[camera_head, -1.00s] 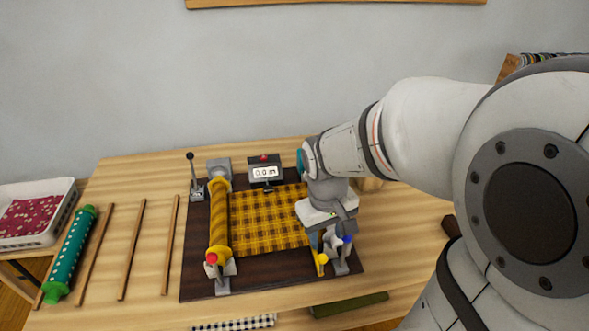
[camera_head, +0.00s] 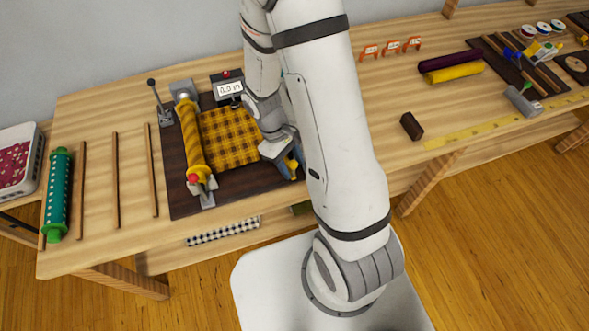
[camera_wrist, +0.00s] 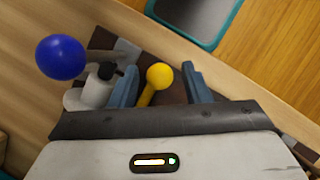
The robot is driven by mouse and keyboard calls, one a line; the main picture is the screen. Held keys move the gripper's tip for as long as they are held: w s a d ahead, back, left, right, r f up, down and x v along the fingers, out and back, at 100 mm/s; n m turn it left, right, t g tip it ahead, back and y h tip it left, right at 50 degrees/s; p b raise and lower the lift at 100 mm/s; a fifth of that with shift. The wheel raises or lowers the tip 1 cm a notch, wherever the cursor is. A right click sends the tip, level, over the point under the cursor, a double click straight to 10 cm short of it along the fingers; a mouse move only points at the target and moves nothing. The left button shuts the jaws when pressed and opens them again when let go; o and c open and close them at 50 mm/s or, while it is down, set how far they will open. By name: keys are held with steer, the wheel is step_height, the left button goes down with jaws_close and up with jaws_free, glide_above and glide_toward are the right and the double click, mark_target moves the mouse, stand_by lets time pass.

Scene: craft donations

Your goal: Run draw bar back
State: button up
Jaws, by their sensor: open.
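The measuring machine stands on a dark board (camera_head: 183,205). A yellow plaid cloth (camera_head: 230,135) runs right from its yellow roll (camera_head: 190,135) towards my gripper (camera_head: 288,164). In the wrist view my gripper (camera_wrist: 160,70) is open, its two blue-grey fingers on either side of a yellow knob (camera_wrist: 159,75) on a yellow stem, with a gap showing on each side. This knob seems to belong to the draw bar, whose remaining length is hidden by my arm and gripper. A blue ball (camera_wrist: 61,57) stands left of the fingers, near a grey post with a black top.
A counter box reading 0.0 m (camera_head: 229,88) and a black-knobbed lever (camera_head: 157,95) stand behind the cloth. A teal roll (camera_head: 58,195) and wooden sticks lie left. A dark block (camera_head: 411,126) and purple and yellow rolls lie right, beyond my arm.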

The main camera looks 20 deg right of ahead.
mark_target(295, 178)
steer(key=shift+x, duration=1.85)
steer(key=shift+c, duration=0.5)
jaws_close()
